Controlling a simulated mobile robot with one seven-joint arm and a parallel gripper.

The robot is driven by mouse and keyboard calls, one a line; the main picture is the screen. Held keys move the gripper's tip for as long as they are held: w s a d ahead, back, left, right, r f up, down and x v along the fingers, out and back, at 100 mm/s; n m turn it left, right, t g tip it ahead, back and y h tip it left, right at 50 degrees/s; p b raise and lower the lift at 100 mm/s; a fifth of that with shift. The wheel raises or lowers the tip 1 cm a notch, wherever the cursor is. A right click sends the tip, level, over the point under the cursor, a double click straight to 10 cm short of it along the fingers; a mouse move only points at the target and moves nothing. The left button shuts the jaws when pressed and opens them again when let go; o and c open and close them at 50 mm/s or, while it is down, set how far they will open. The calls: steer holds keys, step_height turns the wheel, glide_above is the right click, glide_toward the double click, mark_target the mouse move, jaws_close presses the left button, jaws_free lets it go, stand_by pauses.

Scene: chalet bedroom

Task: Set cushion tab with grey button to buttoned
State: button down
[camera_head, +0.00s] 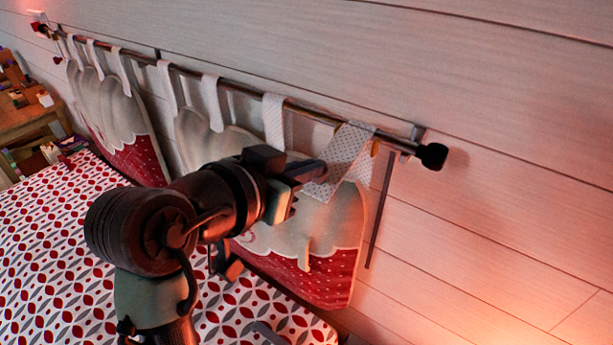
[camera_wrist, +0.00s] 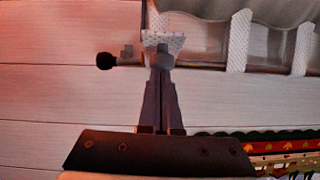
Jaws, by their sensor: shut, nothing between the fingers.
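The tab (camera_head: 350,146), a pale dotted strip, is at the right end of the wall rod, over the right-hand cushion (camera_head: 335,230). It hangs over the rod and slants down to the left. My gripper (camera_head: 318,172) is shut and empty, its tip at the tab's lower left edge; I cannot tell whether they touch. In the wrist view my gripper (camera_wrist: 160,68) points at the tab (camera_wrist: 176,40), with the fingertips overlapping the tab's edge. A small grey shape shows there, but I cannot tell whether it is the button. The tab's fastening is not clear.
The rod (camera_head: 310,115) ends in a black knob (camera_head: 432,156) at a wall bracket, right of the tab. The bed (camera_head: 60,235) with a patterned cover lies below.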

mark_target(313, 194)
step_height(313, 194, down, 6)
steer(key=t+b, duration=0.1)
steer(key=b, duration=0.3)
steer(key=t+h+b, duration=0.1)
steer(key=b, duration=0.4)
steer(key=shift+r+t, duration=0.25)
steer(key=shift+t, duration=0.05)
steer(key=w+d+f+t+h+b, duration=0.3)
steer(key=f+t+b, duration=0.4)
steer(key=b, duration=2.3)
steer(key=shift+w+f+n+t+h, duration=0.3)
steer(key=shift+w+f+h, duration=0.5)
steer(key=shift+w, duration=0.15)
steer(key=shift+s+a, duration=0.1)
